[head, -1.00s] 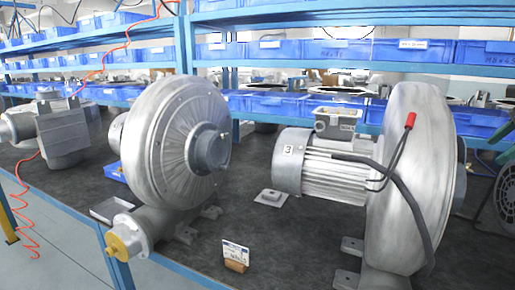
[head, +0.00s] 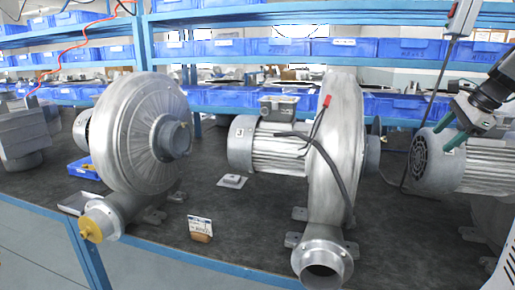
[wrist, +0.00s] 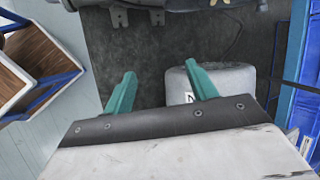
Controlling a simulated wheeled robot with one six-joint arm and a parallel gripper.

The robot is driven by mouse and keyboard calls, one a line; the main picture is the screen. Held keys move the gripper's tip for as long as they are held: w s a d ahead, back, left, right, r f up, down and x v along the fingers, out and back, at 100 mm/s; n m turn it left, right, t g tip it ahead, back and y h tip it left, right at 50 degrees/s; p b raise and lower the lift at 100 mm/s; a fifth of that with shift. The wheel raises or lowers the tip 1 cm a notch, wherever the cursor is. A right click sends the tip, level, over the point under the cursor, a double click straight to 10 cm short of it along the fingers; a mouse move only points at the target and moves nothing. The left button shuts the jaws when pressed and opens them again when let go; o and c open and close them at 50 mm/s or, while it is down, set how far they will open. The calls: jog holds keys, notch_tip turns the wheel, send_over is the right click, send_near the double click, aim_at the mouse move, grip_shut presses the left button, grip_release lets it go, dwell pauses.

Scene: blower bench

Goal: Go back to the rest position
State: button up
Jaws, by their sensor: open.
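My gripper (head: 452,127) is at the right of the head view, in front of and above a grey motor (head: 478,168) with a round fan cover. Its two green fingers are apart, with nothing held between them. In the wrist view my gripper (wrist: 161,70) is open over the dark bench top. The right finger overlaps a light grey cylindrical body (wrist: 232,84) with a partly hidden label. I cannot tell whether the finger touches it.
Two large silver blowers, one at left (head: 140,130) and one in the middle (head: 340,140), stand on the dark bench (head: 250,225). A small label card (head: 200,226) stands near the front edge. Shelves with blue bins (head: 285,46) run behind. A control box (head: 463,16) hangs at upper right.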

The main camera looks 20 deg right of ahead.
jog(key=s+a+f+n+g, duration=0.1)
jog(key=s+a+f+n, duration=0.3)
jog(key=a, duration=0.9)
jog(key=s+a+f+n+g+h, duration=0.1)
jog(key=s+a+f+n+g, duration=0.1)
jog(key=s+a+n, duration=0.8)
jog(key=s+a+f+n+g, duration=0.1)
jog(key=s+a+f+n, duration=0.4)
jog(key=a, duration=1.2)
jog(key=s+n, duration=0.3)
jog(key=shift+f+g+h, duration=0.3)
jog(key=shift+f+h, duration=0.05)
jog(key=shift+h, duration=0.05)
